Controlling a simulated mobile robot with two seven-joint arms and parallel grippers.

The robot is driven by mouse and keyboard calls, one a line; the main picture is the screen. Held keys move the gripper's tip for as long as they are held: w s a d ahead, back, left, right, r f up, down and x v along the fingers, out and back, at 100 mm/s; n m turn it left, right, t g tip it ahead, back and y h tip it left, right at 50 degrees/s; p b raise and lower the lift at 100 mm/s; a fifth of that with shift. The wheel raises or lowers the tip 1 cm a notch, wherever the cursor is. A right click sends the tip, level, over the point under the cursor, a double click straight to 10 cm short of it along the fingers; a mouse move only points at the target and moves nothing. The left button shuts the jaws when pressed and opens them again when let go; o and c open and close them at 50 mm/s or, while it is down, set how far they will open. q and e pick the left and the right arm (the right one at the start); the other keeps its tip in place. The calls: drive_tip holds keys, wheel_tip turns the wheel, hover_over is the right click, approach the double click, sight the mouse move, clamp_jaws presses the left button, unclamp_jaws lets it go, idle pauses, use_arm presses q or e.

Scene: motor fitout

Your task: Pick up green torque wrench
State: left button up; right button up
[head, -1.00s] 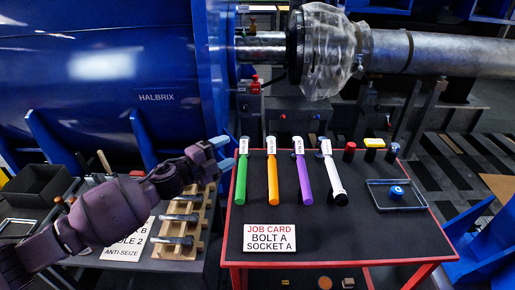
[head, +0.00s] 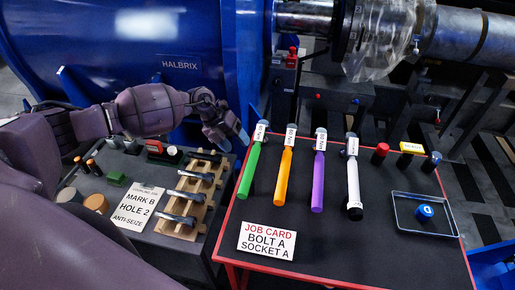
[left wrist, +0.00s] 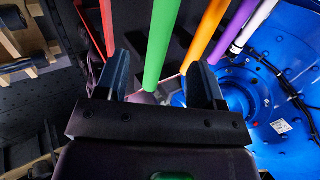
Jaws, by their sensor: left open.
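The green torque wrench (head: 249,170) lies on the dark top of the red-edged table, the leftmost of a row of wrenches, with a white label at its far end. My left gripper (head: 238,138) is open and empty, just left of the green wrench's labelled end. In the left wrist view the green wrench (left wrist: 160,45) runs down between the two fingertips of my left gripper (left wrist: 163,85), not clasped by them. My right gripper does not show.
Orange (head: 283,175), purple (head: 318,180) and white (head: 353,185) wrenches lie to the right. A job card (head: 267,241) lies in front. A tray (head: 398,222) holds a blue part. A wooden bolt rack (head: 186,202) stands left. The blue HALBRIX housing (head: 150,50) rises behind.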

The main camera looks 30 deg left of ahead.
sight(251, 157)
use_arm(q)
drive_tip(key=x, duration=0.9)
drive_tip(key=shift+w+d+f, duration=0.15)
drive_tip(key=shift+w+f, duration=0.05)
drive_tip(key=shift+w, duration=0.2)
clamp_jaws()
drive_tip(key=shift+r, duration=0.15)
